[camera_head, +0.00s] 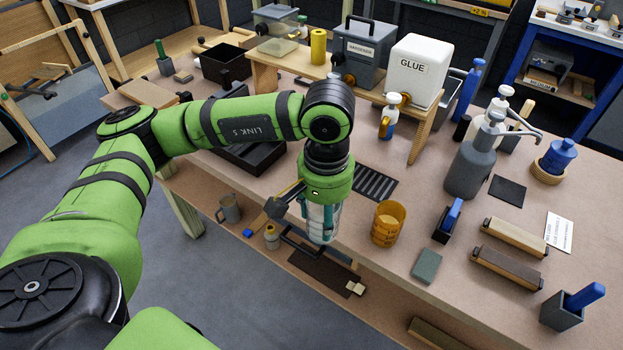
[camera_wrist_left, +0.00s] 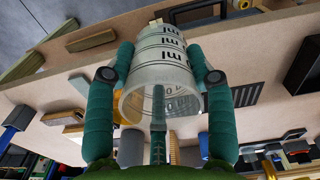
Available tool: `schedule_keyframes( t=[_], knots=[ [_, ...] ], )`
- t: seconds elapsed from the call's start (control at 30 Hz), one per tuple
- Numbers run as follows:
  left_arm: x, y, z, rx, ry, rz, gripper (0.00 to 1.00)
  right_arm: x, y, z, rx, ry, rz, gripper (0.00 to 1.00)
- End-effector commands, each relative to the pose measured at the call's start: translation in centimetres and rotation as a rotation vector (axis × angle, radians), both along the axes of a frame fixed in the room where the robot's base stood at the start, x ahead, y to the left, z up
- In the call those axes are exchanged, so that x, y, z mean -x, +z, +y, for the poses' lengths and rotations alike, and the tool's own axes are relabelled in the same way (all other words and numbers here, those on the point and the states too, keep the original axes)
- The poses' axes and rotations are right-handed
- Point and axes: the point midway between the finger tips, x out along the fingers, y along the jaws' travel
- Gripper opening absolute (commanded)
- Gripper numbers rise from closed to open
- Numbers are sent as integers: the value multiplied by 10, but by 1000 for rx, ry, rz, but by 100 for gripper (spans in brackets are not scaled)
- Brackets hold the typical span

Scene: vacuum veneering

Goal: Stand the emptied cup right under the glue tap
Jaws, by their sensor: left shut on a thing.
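A clear measuring cup (camera_head: 322,226) with dark scale marks hangs in my left gripper (camera_head: 319,214), over the front edge of the bench. In the left wrist view the cup (camera_wrist_left: 163,58) sits between the two teal fingers, and its open rim faces the camera; I see no contents. The left gripper (camera_wrist_left: 160,78) is shut around it. The white glue container (camera_head: 411,70) stands on a raised wooden shelf (camera_head: 293,77), back and right of the cup. My right gripper is not in view.
An amber cup (camera_head: 388,223) stands just right of the held cup. A small white-capped bottle (camera_head: 388,118) is in front of the glue container. A black slotted mat (camera_head: 374,184) lies between. A grey pump bottle (camera_head: 474,160) and wooden-handled tools (camera_head: 507,268) are to the right.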

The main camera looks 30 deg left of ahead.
Motion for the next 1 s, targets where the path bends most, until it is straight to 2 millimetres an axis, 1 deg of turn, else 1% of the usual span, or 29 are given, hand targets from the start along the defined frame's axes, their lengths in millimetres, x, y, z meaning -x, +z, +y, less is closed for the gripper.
schedule_keyframes(
  t=[0.17,1.0],
  knots=[
    [-7,4,1,-1,350,-5,28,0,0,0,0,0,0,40],
    [-41,24,5,22,2358,-16,28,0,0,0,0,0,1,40]
  ],
)
